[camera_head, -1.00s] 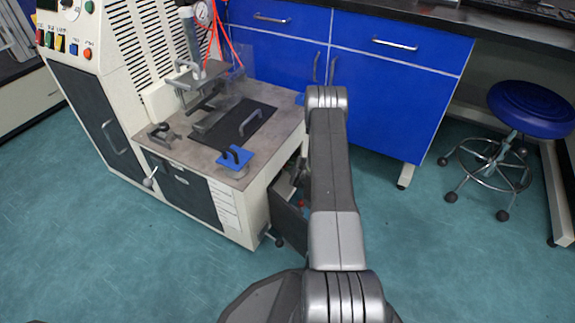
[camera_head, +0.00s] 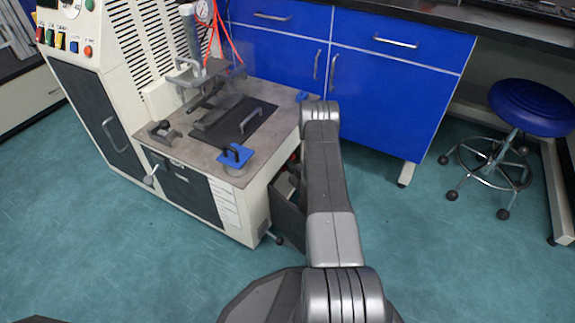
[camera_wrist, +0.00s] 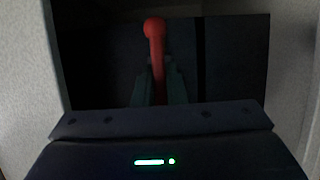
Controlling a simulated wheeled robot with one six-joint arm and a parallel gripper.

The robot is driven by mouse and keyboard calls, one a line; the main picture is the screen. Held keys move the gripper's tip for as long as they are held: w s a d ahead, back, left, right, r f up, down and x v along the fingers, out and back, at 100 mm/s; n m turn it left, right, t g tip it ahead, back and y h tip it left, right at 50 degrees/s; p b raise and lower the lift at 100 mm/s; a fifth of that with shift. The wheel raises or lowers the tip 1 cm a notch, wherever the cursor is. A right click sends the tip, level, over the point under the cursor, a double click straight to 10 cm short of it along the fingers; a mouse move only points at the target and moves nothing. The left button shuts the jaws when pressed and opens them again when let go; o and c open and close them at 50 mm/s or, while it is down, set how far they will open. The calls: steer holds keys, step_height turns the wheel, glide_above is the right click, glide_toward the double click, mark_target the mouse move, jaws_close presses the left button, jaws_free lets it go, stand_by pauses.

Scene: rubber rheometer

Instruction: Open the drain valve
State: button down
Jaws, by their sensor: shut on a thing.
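The drain valve's red handle (camera_wrist: 154,30), with a round knob at its top, stands nearly upright in the wrist view, inside a dark recess. My gripper (camera_wrist: 157,76) is shut on the handle's shaft, one finger on each side, with the knob showing above the fingers. The valve body is hidden behind the fingers and the dark wrist housing. In the head view, my arm hides the gripper and most of the recess in the right side of the cream machine (camera_head: 254,206).
A dark panel (camera_head: 288,217) stands out from the machine's right side, close to my arm. Pale walls flank the recess in the wrist view. Blue cabinets (camera_head: 385,105) stand behind, and a blue stool (camera_head: 532,108) is at the right. Teal floor is clear in front.

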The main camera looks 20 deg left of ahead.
steer(key=shift+f, duration=0.1)
stand_by(0.3)
steer(key=c, duration=1.5)
jaws_free()
